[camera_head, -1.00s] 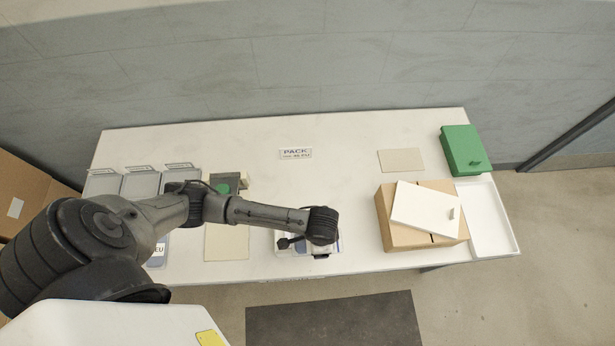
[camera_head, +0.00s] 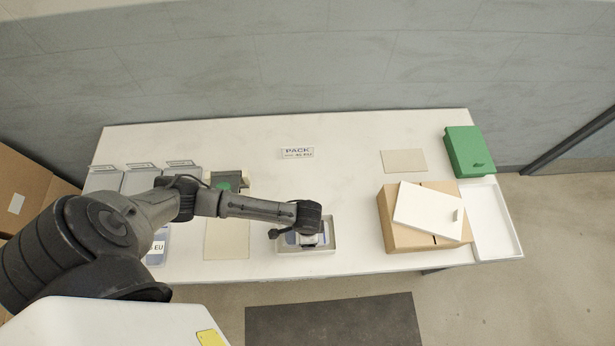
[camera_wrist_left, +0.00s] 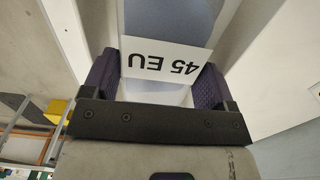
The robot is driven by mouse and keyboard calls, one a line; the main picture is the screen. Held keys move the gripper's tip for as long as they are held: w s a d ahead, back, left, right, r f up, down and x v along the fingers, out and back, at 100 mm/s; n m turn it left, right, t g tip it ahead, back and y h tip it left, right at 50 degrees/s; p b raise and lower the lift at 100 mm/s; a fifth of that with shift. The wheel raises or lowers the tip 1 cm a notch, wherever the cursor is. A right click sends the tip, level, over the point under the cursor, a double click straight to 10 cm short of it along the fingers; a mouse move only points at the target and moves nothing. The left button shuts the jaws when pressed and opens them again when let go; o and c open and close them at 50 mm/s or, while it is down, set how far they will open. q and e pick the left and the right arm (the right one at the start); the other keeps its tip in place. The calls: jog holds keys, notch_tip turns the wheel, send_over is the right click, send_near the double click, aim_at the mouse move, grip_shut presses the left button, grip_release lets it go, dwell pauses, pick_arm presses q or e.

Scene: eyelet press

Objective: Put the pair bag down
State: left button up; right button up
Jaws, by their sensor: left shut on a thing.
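The pair bag is a blue-grey bag (camera_wrist_left: 172,18) with a white card reading "45 EU" (camera_wrist_left: 165,60). In the left wrist view it sits between the two dark ribbed fingers of my left gripper (camera_wrist_left: 155,82), which is shut on it. In the head view my left gripper (camera_head: 308,240) points down over a shallow pale tray (camera_head: 334,238) near the table's front edge. The bag (camera_head: 291,239) shows partly under the wrist, within the tray's outline. I cannot tell whether it touches the tray floor. My right gripper is not in view.
A cardboard box (camera_head: 400,237) with a white lid (camera_head: 428,209) on it stands to the right, beside a white tray (camera_head: 492,222) and a green box (camera_head: 468,151). A beige mat (camera_head: 227,240) lies left of the pale tray. The table's back middle is clear, apart from a PACK sign (camera_head: 298,153).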

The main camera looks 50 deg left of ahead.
pick_arm(q)
jog(key=shift+f, duration=0.55)
jog(key=o, duration=0.7)
notch_tip(320, 180, up, 13)
jog(key=p, duration=0.2)
jog(key=s+d+r+n+t+h, duration=0.2)
jog(key=s+d+r, duration=0.1)
jog(key=s+d, duration=0.25)
jog(key=s+a+r+n+t+y, duration=0.1)
jog(key=s+a+r+n, duration=0.2)
jog(key=s+a, duration=0.2)
jog(key=shift+s+a+t+y, duration=0.3)
jog(key=shift+s+a+y, duration=0.1)
jog(key=shift+a, duration=0.35)
